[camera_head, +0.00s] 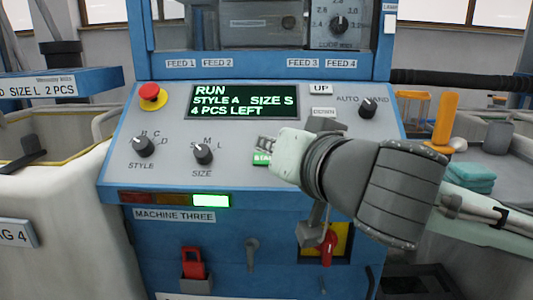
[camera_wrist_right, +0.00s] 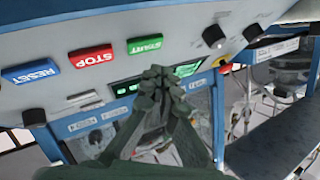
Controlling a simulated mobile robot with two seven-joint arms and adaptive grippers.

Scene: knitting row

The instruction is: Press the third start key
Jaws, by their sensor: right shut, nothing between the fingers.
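The green START key (camera_head: 262,158) is on the sloped panel of the machine labelled MACHINE THREE (camera_head: 174,215). It is partly hidden by my right gripper (camera_head: 266,143) in the head view. In the right wrist view the whole START key (camera_wrist_right: 145,45) shows, just beyond the fingertips of my right gripper (camera_wrist_right: 158,76). The gripper is shut and empty. I cannot tell whether the fingertips touch the panel. The display (camera_head: 243,102) reads RUN, STYLE A, SIZE S, and the green lamp (camera_head: 211,200) is lit. My left gripper is not in view.
In the right wrist view the red STOP key (camera_wrist_right: 91,57) and blue RESET key (camera_wrist_right: 30,73) sit beside START. The panel also holds a red emergency button (camera_head: 152,97), a STYLE knob (camera_head: 144,146) and a SIZE knob (camera_head: 203,154). A red handle (camera_head: 328,248) is below.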

